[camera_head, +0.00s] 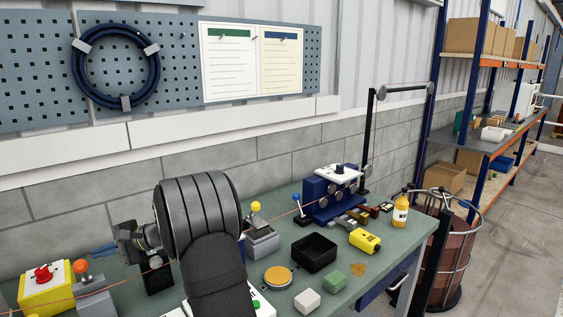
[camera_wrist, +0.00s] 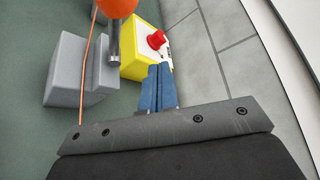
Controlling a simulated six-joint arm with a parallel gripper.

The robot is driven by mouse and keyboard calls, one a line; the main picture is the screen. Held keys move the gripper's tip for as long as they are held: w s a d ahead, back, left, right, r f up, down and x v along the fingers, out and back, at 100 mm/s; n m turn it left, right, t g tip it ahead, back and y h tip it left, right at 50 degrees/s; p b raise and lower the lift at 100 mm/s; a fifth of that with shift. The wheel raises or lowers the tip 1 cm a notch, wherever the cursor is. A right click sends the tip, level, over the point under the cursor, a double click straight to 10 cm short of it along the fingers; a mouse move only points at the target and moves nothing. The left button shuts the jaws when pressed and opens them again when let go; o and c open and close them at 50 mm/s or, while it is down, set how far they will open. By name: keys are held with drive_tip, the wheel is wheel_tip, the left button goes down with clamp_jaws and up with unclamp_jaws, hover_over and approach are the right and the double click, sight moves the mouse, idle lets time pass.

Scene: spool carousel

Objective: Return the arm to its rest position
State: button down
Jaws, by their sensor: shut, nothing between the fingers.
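My gripper (camera_head: 104,249) is at the left in the camera_head view, with its blue fingers pointing left. It is above the bench's left part, near the back wall. In the camera_wrist view the two blue fingers (camera_wrist: 158,82) lie side by side, shut, with nothing between them. My dark arm fills the lower middle of the camera_head view and hides part of the bench. The yellow box with a red button (camera_head: 44,284) is left of and below the fingers in that view; the box (camera_wrist: 133,63) is beyond the fingertips in the camera_wrist view.
A grey block (camera_head: 95,303) with an orange knob (camera_head: 81,266) stands near the yellow box. A copper wire runs across the bench. Right of my arm are a black tray (camera_head: 314,252), a blue roller unit (camera_head: 318,209), a yellow bottle (camera_head: 401,212) and small blocks.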

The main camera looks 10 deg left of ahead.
drive_tip(key=w+d+t+h, duration=0.3)
drive_tip(key=d+t, duration=0.1)
drive_tip(key=d, duration=1)
drive_tip(key=w+d+t+h, duration=0.3)
drive_tip(key=d+t+h, duration=0.1)
drive_tip(key=d, duration=1)
drive_tip(key=shift+w+d+f+t+h, duration=0.15)
drive_tip(key=shift+w+d+t+h, duration=0.15)
drive_tip(key=shift+w+d, duration=0.1)
drive_tip(key=c, duration=2.1)
unclamp_jaws()
